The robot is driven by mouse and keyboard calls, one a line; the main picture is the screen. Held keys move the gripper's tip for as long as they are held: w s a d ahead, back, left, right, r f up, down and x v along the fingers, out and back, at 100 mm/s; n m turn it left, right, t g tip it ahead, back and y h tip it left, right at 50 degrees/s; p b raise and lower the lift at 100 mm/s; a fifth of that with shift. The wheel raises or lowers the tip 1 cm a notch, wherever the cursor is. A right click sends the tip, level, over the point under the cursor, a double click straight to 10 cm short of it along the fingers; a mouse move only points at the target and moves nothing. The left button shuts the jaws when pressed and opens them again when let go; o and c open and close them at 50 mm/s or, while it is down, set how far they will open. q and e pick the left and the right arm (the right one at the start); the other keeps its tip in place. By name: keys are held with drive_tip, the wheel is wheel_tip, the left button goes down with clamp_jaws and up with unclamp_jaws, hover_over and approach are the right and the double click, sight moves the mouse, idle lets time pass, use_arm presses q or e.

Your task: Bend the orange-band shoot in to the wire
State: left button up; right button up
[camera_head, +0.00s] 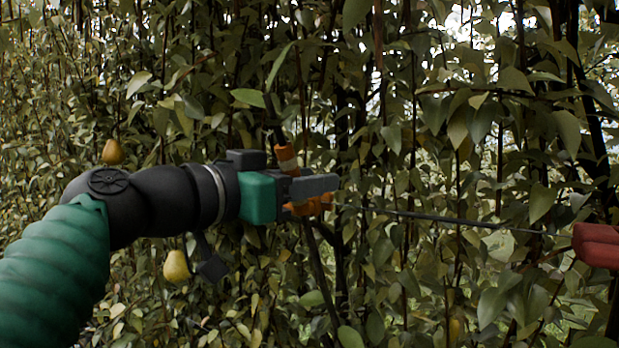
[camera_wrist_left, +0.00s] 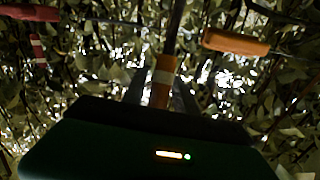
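The wire (camera_head: 440,216) runs rightward from behind the gripper. An orange sleeve on the wire (camera_head: 318,205) shows just behind and below the finger; in the wrist view this sleeve (camera_wrist_left: 235,42) is right of the shoot, apart from it. My right gripper is not in view.
A red sleeve (camera_head: 597,245) sits on the wire at the right edge. A red-and-white band (camera_wrist_left: 38,50) shows at left in the wrist view. Pears hang near my arm, one above (camera_head: 112,152) and one below (camera_head: 176,266). Dense leaves and stems surround everything.

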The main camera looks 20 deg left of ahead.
use_arm(q)
drive_tip(key=shift+w+a, duration=0.1)
drive_tip(key=shift+a, duration=0.05)
drive_tip(key=c, duration=0.5)
drive_tip(key=shift+d, duration=0.2)
clamp_jaws()
drive_tip(key=shift+d, duration=0.1)
